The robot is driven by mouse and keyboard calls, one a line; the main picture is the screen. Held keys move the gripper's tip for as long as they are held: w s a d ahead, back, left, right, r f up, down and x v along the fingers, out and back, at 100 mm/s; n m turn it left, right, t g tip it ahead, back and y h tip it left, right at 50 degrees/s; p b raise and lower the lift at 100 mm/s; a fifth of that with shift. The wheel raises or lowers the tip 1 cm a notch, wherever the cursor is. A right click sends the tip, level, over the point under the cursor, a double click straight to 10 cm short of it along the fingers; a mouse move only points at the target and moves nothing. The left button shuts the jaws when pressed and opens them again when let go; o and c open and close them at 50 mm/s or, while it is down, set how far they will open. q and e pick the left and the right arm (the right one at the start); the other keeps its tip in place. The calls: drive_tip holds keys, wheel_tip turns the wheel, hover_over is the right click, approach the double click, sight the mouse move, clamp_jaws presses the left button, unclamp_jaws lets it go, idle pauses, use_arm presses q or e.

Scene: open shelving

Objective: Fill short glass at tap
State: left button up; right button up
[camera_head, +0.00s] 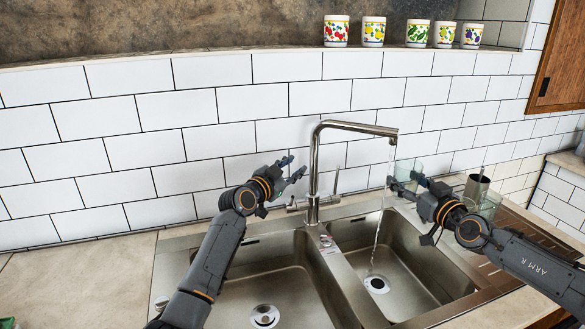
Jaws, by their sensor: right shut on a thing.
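The tall metal tap (315,165) stands behind the double sink, its spout (360,127) reaching right. A thin stream of water (379,235) falls from the spout into the right basin. My right gripper (407,182) is shut on a clear short glass (408,168), held upright above the right basin. The glass appears just right of the stream; I cannot tell whether any water enters it or how full it is.
The left basin (265,275) is empty. Several patterned cups (373,32) line the ledge above the white tiles. Bare counter (75,275) lies at left.

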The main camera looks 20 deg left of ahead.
drive_tip(key=shift+r, duration=0.1)
idle(0.3)
use_arm(q)
drive_tip(key=shift+r, duration=0.1)
use_arm(e)
drive_tip(key=shift+w+a, duration=0.45)
drive_tip(key=shift+a, duration=0.05)
drive_tip(key=x, duration=0.6)
drive_tip(key=shift+w, duration=0.2)
drive_tip(key=shift+d, duration=0.15)
idle(1.3)
